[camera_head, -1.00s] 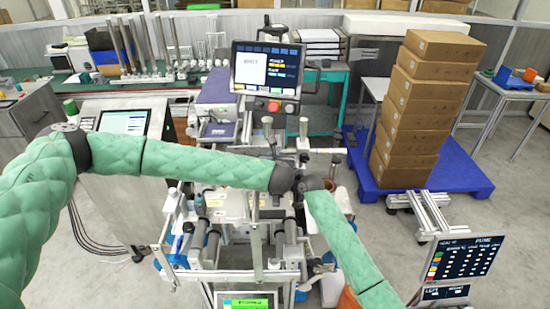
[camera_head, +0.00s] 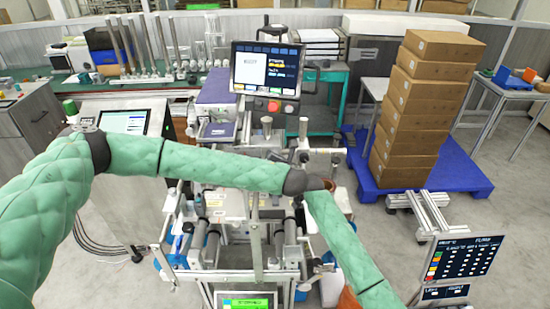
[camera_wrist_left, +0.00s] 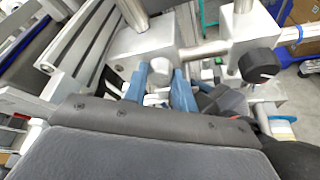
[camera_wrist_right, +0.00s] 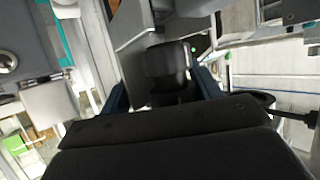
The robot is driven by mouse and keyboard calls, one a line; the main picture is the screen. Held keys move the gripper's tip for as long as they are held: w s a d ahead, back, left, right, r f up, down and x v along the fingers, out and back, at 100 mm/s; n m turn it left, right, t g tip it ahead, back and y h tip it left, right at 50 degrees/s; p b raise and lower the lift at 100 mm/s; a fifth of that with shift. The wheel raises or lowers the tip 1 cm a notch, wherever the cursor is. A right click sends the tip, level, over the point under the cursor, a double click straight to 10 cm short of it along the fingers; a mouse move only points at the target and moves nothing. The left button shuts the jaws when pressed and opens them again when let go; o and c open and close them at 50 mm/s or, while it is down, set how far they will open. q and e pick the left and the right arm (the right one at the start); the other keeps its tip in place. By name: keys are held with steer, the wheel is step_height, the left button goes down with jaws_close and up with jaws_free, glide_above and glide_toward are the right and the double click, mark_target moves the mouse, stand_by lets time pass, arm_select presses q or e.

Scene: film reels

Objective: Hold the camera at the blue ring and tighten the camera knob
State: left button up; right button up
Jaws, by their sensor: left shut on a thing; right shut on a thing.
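In the left wrist view the blue fingers of my left gripper (camera_wrist_left: 160,88) are shut on a small pale, rounded piece (camera_wrist_left: 158,86) beside a metal block. A black knob (camera_wrist_left: 258,66) stands on a metal post to their right. A thin blue band (camera_wrist_left: 300,34) shows on a bar at the far right; I cannot tell if it is the blue ring. In the right wrist view the dark blue fingers of my right gripper (camera_wrist_right: 162,92) are shut on a dark blocky piece (camera_wrist_right: 166,68). I cannot tell which part is the camera. The head view hides both gripper tips behind green arm covers.
The machine's monitor (camera_head: 266,70) stands behind my arms. Metal rollers (camera_head: 211,246) and frame bars crowd the space below. A stack of cardboard boxes (camera_head: 408,130) stands on a blue pallet (camera_head: 462,174) at right. A dark panel (camera_head: 465,262) stands at lower right.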

arm_select(q)
steer(key=shift+s+d+f+m+t+y, duration=0.15)
steer(key=shift+m+y, duration=0.25)
steer(key=shift+m, duration=0.4)
steer(key=shift+d+m+t+y, duration=0.25)
steer(key=shift+m+y, duration=0.15)
steer(key=shift+m, duration=0.4)
arm_select(e)
steer(key=shift+s+a, duration=0.2)
steer(key=shift+a, duration=0.3)
arm_select(q)
steer(key=shift+f, duration=0.1)
steer(key=o, duration=1)
steer(key=shift+d, duration=0.15)
arm_select(e)
steer(key=shift+d, duration=0.25)
arm_select(q)
steer(key=v, duration=1.1)
steer(key=shift+s+d, duration=0.25)
steer(key=shift+s, duration=0.05)
arm_select(e)
steer(key=shift+f, duration=0.1)
